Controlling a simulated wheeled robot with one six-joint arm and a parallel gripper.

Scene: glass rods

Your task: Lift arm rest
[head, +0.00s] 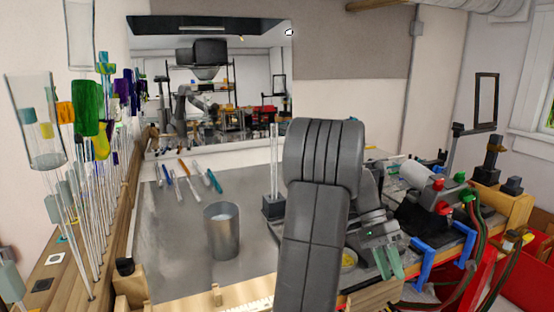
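My gripper (389,262), with pale green fingertips, hangs at the right front of the workbench (178,235), pointing down. Its two fingers show close together, and I cannot tell how far apart they are. I see nothing held between them. Two blue brackets (423,264) stand at the bench's front right edge, just right of my gripper and apart from it. They may be the arm rest, but I cannot tell for sure. My grey arm hides part of the bench behind it.
A metal cup (222,232) and a black block with upright glass rods (274,205) stand left of my arm. Several rods lie at the back left. A burner-like machine (428,187) with hoses (489,236) and a red bin (530,276) are at the right.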

